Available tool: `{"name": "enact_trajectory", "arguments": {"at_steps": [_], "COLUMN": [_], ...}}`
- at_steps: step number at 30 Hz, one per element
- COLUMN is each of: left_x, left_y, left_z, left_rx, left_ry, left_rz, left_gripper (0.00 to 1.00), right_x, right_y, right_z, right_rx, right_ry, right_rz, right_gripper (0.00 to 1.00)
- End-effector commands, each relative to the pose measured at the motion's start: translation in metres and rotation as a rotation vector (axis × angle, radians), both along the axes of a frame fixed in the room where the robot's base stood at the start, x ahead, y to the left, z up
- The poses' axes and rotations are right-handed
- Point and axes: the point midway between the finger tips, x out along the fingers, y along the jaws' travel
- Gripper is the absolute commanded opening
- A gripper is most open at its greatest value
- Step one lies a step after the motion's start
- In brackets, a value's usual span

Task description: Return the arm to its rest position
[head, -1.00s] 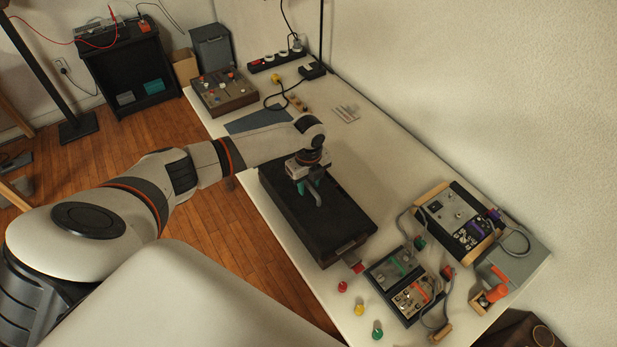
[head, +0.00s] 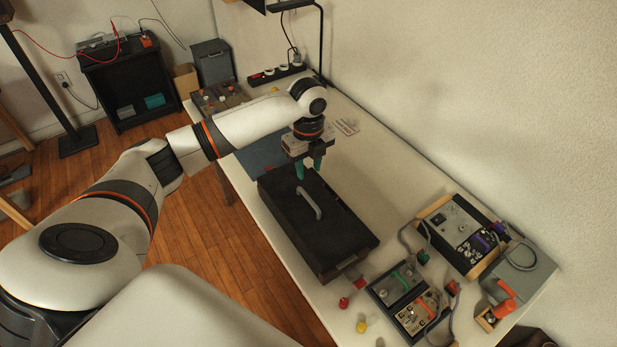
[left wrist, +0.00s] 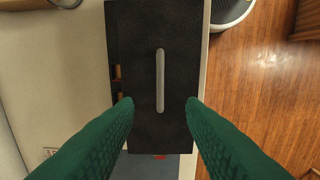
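My left gripper (head: 309,173) is open above the far part of a black case (head: 292,232) on the white table. Its two green fingers (left wrist: 82,146) show apart and empty in the left wrist view. The case has a grey handle (head: 309,203) on its dark lid. The handle lies between and beyond the fingertips in the left wrist view (left wrist: 160,80), not touching them. The lid covers most of the case, with a narrow gap along one side in the left wrist view. My right gripper is not in view.
Pedal-like devices (head: 409,299) and a control box (head: 462,232) stand at the table's right end. Red and yellow knobs (head: 361,327) lie near the front edge. A mixer box (head: 219,97), power strip (head: 277,74) and black lamp post (head: 321,45) are at the back. Bare table lies along the wall.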

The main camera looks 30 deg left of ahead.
Motion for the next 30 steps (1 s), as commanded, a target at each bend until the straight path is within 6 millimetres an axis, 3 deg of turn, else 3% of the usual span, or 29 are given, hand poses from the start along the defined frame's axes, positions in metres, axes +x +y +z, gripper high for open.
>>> {"name": "enact_trajectory", "arguments": {"at_steps": [20,23,30], "left_x": [-0.002,-0.009,-0.06], "left_y": [-0.003,-0.018,-0.096], "left_z": [0.001,-0.012,-0.068], "left_rx": [-0.001,-0.007,-0.078], "left_ry": [0.0,-0.002,-0.046], "left_rz": [0.001,0.019,0.21], "left_gripper": [0.37,0.37,0.37], "right_x": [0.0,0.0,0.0], "right_y": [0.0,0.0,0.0], "right_z": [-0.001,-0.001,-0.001], "right_rx": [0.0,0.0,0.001], "right_ry": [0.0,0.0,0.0], "right_rz": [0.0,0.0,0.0], "right_gripper": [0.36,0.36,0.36]}}
